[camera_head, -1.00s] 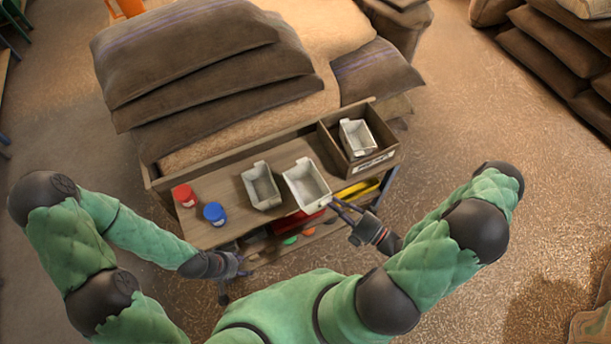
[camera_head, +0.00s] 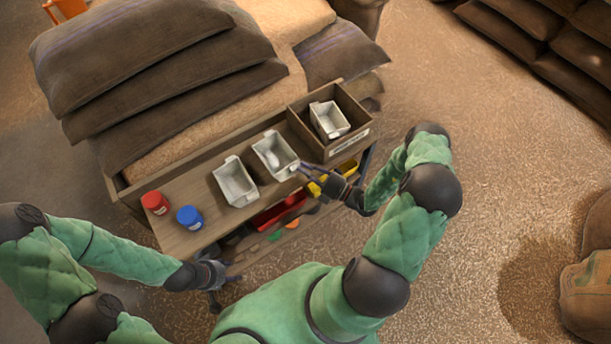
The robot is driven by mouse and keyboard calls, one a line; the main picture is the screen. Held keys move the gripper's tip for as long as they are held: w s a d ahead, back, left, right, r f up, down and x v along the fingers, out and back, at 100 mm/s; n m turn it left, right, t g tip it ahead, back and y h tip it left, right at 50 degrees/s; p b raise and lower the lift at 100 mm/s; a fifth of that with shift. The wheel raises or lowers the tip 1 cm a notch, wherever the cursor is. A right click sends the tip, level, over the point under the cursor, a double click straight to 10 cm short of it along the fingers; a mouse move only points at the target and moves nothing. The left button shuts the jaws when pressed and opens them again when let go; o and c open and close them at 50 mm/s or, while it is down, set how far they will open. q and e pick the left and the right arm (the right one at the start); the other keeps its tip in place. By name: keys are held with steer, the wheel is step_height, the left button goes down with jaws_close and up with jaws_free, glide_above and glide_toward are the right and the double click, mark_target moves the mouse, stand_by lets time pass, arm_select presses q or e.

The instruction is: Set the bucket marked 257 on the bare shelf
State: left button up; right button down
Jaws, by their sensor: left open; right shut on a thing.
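Three pale metal buckets show on the cart. The left bucket (camera_head: 235,182) and the middle bucket (camera_head: 275,156) are on or just over the wooden top. The third bucket (camera_head: 329,120) is inside a wooden box at the right end. No number can be read on any of them, so I cannot tell which is 257. My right gripper (camera_head: 308,170) is shut on the near right edge of the middle bucket. My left gripper (camera_head: 231,273) is open and empty in front of the cart's left part. I cannot make out a bare shelf.
A red jar (camera_head: 155,203) and a blue jar (camera_head: 190,217) stand at the cart top's left. The wooden box (camera_head: 358,132) has a white label. A red bin (camera_head: 280,212) and a yellow item (camera_head: 346,168) are below. Filled sacks (camera_head: 150,60) lie behind; open floor is to the right.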

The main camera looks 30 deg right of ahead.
steer(key=shift+w+d+f+b, duration=0.15)
steer(key=shift+w+f+b, duration=0.2)
steer(key=shift+f, duration=0.45)
steer(key=shift+w+d+f+b, duration=0.1)
steer(key=shift+f+b, duration=0.4)
steer(key=shift+f, duration=0.35)
steer(key=shift+w+d+f+b, duration=0.15)
steer(key=shift+w+f+b, duration=0.2)
steer(key=shift+f, duration=0.45)
steer(key=shift+s+f, duration=0.1)
steer(key=shift+f, duration=0.05)
steer(key=c, duration=1.3)
jaws_free()
steer(key=shift+o, duration=0.2)
